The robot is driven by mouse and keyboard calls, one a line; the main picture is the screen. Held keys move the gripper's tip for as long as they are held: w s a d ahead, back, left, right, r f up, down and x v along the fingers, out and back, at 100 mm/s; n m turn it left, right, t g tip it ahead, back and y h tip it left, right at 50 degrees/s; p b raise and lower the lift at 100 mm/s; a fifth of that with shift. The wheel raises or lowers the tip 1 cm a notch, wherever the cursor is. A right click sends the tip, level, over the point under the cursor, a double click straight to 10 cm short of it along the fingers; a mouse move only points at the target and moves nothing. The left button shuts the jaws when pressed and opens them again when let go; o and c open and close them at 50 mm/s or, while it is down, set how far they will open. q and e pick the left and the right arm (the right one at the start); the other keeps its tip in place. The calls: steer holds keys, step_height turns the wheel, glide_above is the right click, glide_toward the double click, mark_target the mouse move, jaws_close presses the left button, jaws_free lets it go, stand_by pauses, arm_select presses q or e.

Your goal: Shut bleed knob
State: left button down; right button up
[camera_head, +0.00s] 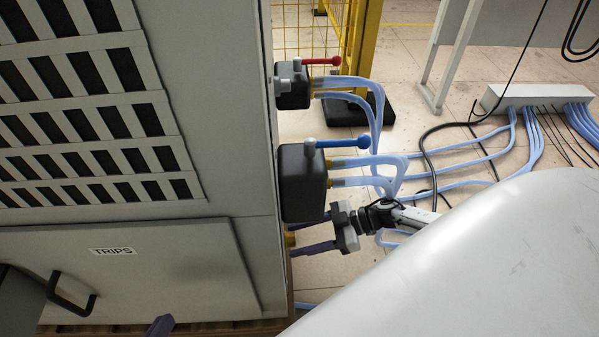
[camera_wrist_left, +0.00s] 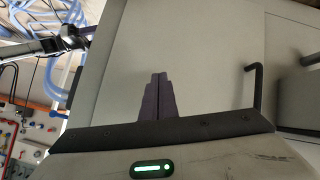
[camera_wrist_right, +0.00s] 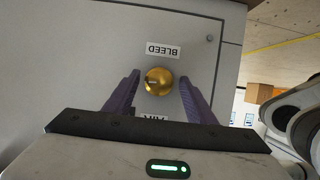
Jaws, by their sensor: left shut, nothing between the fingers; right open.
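The bleed knob is a round brass knob (camera_wrist_right: 158,81) on the grey cabinet's side, under an upside-down BLEED label (camera_wrist_right: 163,50) in the right wrist view. In the head view a bit of the brass knob (camera_head: 290,240) shows at the cabinet's edge. My right gripper (camera_wrist_right: 160,75) is open, with one purple finger on each side of the knob; I cannot tell whether they touch it. It also shows in the head view (camera_head: 293,239). My left gripper (camera_wrist_left: 158,74) is shut and empty in front of the cabinet; its tip shows in the head view (camera_head: 160,325).
Valve blocks with a red lever (camera_head: 322,61) and a blue lever (camera_head: 343,142) sit above my right gripper, with pale blue hoses (camera_head: 375,110) beside them. A black handle (camera_head: 72,293) sticks out from the TRIPS panel (camera_head: 150,270). Another label (camera_wrist_right: 150,118) is partly hidden.

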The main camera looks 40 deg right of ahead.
arm_select(q)
steer(key=shift+r, duration=0.1)
arm_select(e)
steer(key=shift+w+a, duration=0.1)
steer(key=shift+a, duration=0.05)
steer(key=c, duration=0.9)
